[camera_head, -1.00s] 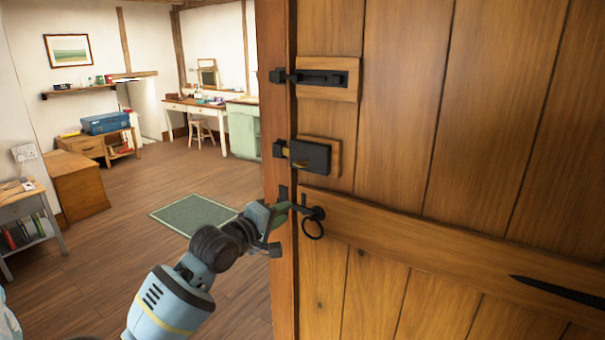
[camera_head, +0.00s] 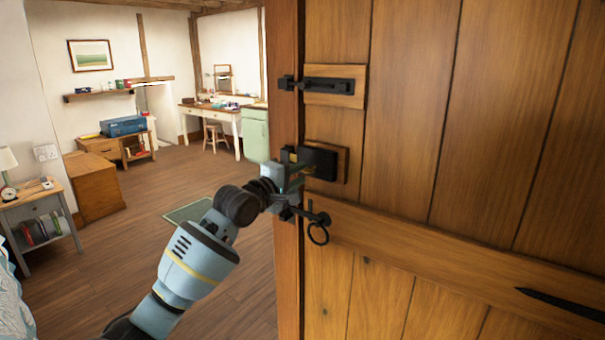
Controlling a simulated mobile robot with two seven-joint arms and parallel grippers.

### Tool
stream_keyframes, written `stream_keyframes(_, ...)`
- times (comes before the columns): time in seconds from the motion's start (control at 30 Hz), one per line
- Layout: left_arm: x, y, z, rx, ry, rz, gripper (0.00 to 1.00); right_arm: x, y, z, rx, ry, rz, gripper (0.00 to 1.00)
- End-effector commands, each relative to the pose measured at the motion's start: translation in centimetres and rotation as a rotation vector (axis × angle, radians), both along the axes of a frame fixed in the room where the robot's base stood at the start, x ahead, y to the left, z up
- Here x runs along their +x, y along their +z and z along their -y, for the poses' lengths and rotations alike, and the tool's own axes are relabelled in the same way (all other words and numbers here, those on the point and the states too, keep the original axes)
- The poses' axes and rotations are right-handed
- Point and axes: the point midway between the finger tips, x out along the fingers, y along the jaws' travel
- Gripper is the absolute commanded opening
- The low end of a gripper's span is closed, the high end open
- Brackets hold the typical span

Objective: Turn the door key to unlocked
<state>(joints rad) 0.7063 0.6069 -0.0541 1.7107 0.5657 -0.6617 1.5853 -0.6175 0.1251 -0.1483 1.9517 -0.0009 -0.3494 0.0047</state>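The wooden door (camera_head: 400,120) fills the right side of the head view. A black box lock (camera_head: 320,160) sits on a wooden block at the door's left edge. A small brass-coloured part, perhaps the key, shows at its left end, mostly hidden by my gripper. My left gripper (camera_head: 297,174) is at the left end of the lock, just below the brass part. The fingers are small and overlap the lock and frame, so I cannot tell whether they are open, shut or touching it. My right gripper is not in view.
A black bolt (camera_head: 328,86) is above the lock, and a black latch with a ring handle (camera_head: 317,233) is just below my gripper. The wooden door post (camera_head: 286,290) stands close to my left arm. Open floor (camera_head: 150,225) lies to the left.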

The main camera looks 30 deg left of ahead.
Motion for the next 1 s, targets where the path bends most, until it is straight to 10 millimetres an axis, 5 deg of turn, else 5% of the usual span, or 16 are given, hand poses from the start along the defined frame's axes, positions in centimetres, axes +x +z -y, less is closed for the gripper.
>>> stream_keyframes(0.23,2.0,0.1,0.2,0.000,0.000,0.002,0.26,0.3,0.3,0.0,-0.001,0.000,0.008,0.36)
stream_keyframes(0.57,2.3,0.0,0.2,0.000,0.000,0.000,0.26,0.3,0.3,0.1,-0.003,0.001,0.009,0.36)
stream_keyframes(0.8,2.3,0.0,0.2,0.000,0.000,0.000,0.00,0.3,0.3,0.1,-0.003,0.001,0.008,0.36)
stream_keyframes(1.0,2.3,0.0,0.2,0.001,0.000,0.000,0.00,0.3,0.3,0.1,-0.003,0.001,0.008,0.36)
